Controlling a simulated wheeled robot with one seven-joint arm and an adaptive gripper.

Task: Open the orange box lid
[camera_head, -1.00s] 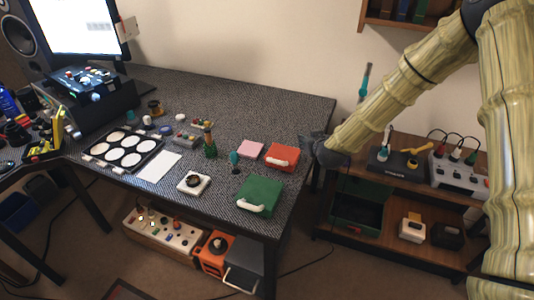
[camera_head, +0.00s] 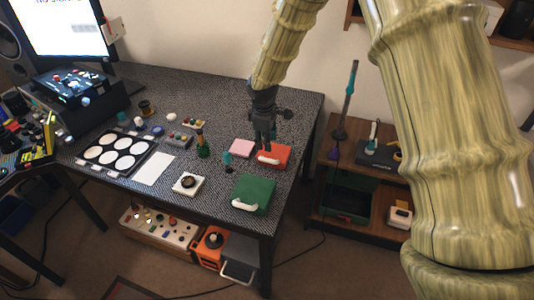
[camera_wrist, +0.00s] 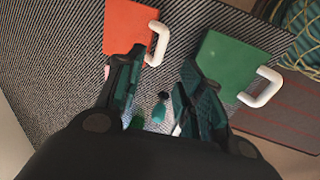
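The orange box (camera_head: 281,151) lies on the dark speckled table near its right edge, lid shut, with a white handle (camera_head: 268,159) on its front side. In the wrist view the orange lid (camera_wrist: 124,32) is at the top and its white handle (camera_wrist: 157,44) faces right. My gripper (camera_head: 265,145) points down above the box's left part in the head view. In the wrist view my gripper (camera_wrist: 155,80) has its two fingers spread apart with nothing between them. The left fingertip appears close to the orange box's edge; I cannot tell whether it touches.
A green box (camera_head: 256,193) with a white handle lies in front of the orange one. A pink pad (camera_head: 241,147), a teal-handled tool (camera_head: 227,159) and a green bottle (camera_head: 203,147) stand to the left. A white paper (camera_head: 155,169) and a lens tray (camera_head: 117,152) lie farther left.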

